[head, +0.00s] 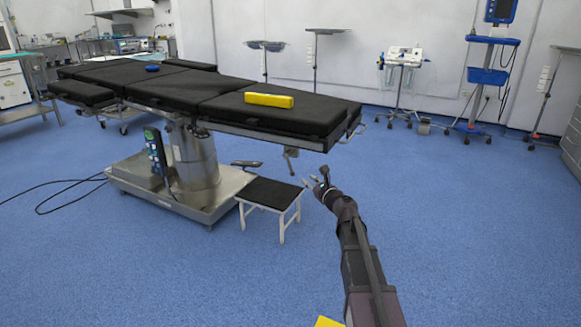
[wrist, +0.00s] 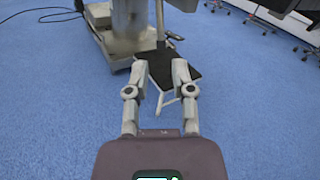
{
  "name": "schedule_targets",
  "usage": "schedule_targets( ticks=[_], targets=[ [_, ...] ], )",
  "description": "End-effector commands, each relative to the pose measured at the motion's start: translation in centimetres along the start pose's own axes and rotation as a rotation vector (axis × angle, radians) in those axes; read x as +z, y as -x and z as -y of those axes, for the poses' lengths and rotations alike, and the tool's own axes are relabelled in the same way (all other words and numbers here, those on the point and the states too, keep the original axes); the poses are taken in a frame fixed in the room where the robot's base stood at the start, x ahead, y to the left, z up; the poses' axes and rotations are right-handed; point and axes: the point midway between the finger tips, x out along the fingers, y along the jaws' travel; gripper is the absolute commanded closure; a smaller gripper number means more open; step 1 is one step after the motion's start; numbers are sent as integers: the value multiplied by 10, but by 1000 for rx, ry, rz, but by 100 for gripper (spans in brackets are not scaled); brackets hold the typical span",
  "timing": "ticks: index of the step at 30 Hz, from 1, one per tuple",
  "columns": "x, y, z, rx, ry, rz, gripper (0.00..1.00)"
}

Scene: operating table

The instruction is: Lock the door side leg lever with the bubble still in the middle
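A yellow bar shaped like a spirit level (head: 269,99) lies on the black padded operating table (head: 180,90), on the end section nearest my arm. Its bubble is too small to see. A small grey lever-like fitting (head: 290,153) hangs under that section; I cannot tell whether it is the door side leg lever or whether it is locked. My gripper (head: 313,179) is below and right of this fitting, apart from it. In the wrist view my gripper (wrist: 160,68) has its two fingers spread with nothing held.
A low step stool with a black top (head: 271,193) stands below the table end, and also shows beyond my fingers (wrist: 175,70). The steel table base (head: 195,205) is left of it. Blue floor is free at right. Trolleys (head: 400,75) stand along the back wall.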

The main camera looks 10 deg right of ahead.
Motion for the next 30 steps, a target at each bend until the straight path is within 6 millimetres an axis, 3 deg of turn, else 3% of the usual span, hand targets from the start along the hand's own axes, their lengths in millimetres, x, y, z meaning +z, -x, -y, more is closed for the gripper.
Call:
schedule_targets(
  ticks=[11,30],
  targets=[
    [0,-17,0,2,2,0,69],
    [0,-110,0,2,2,-1,69]
  ],
)
